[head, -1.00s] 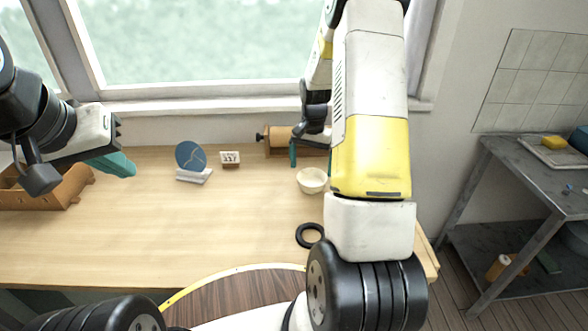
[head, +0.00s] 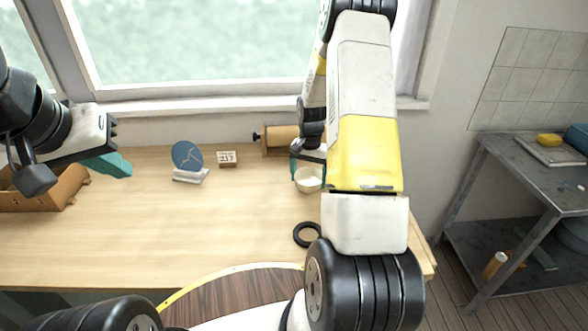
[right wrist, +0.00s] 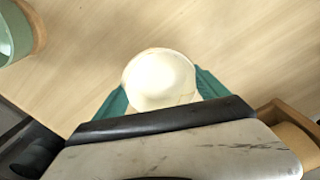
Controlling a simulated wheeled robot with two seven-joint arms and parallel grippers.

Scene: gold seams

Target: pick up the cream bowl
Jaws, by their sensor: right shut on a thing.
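The cream bowl (head: 309,181) is at the right part of the wooden desk, partly hidden by my right gripper. In the right wrist view the bowl (right wrist: 160,80) sits between the two teal fingers, with a thin brownish line near its rim. My right gripper (head: 308,176) is shut on the bowl, with a finger on either side of it. I cannot tell whether the bowl touches the desk. My left gripper (head: 118,165) is over the left side of the desk, away from the bowl. Its fingers overlap in view, so its opening is unclear.
A black ring (head: 296,236) lies in front of the bowl. A wooden roller (head: 279,140) is behind it. A blue disc on a stand (head: 187,156), a small calendar (head: 227,158) and a brown tray (head: 62,190) are further left. A green round object (right wrist: 14,35) shows in the wrist view.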

